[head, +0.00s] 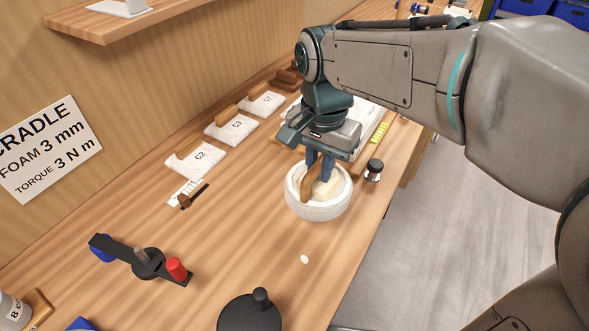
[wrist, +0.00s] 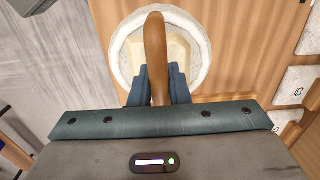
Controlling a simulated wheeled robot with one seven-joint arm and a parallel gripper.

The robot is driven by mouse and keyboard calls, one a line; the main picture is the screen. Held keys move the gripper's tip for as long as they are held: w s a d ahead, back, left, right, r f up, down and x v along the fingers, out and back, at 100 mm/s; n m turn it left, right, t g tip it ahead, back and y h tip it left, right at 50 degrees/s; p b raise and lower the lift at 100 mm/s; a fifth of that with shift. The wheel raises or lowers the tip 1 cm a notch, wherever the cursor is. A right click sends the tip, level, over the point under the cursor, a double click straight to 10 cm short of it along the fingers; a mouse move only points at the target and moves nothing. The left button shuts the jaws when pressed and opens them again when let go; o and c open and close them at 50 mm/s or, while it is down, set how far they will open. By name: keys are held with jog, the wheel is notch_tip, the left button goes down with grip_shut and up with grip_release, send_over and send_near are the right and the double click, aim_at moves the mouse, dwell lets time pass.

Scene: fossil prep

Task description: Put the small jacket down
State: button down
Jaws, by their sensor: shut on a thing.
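The small jacket appears to be a cream block (head: 329,187) with a brown wooden handle (head: 308,188). My gripper (head: 319,170) points down and is shut on the handle. In the wrist view the handle (wrist: 156,50) stands between the blue fingers, with the cream block (wrist: 177,50) below it. The jacket is within the outline of a round white ring-shaped rest (head: 319,212), which also shows in the wrist view (wrist: 118,48). The underside is hidden, so I cannot tell whether the jacket touches the rest.
White packs with wooden handles, marked C1 (head: 264,104), C3 (head: 233,130) and C2 (head: 194,160), line the wall side. A black-topped knob (head: 374,168) stands right of the ring. A brush (head: 192,197) and a black bar tool (head: 145,262) lie left. The bench's front edge is close.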

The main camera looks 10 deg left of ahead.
aim_at(291, 172)
jog(key=a+f, duration=0.2)
jog(key=a, duration=0.1)
jog(key=w+a+f, duration=0.1)
jog(key=a, duration=0.1)
jog(key=shift+w+a+f, duration=0.1)
jog(key=shift+a, duration=0.1)
jog(key=shift+f+p, duration=0.3)
jog(key=shift+f, duration=1.7)
jog(key=shift+f, duration=0.15)
jog(key=c, duration=1.4)
grip_release()
jog(key=shift+o, duration=0.2)
